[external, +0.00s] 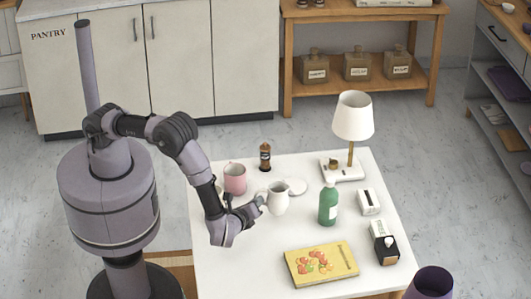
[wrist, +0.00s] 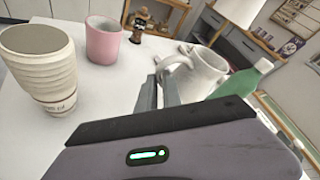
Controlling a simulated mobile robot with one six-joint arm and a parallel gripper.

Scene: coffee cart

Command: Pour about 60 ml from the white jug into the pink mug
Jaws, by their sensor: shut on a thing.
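The white jug (external: 278,198) is upright over the white table, near the table's middle. I cannot tell whether its base touches the table. In the wrist view the jug (wrist: 207,74) has its handle towards me, between my fingers. My gripper (external: 258,203) is shut on that handle; its fingers (wrist: 169,80) show in the wrist view. The pink mug (external: 235,180) stands upright on the table, left of and behind the jug. The mug also shows in the wrist view (wrist: 104,42). The contents of the jug and mug are hidden.
A ribbed cup (wrist: 38,65) stands close at left in the wrist view. A yellow book (external: 320,264) lies in front.

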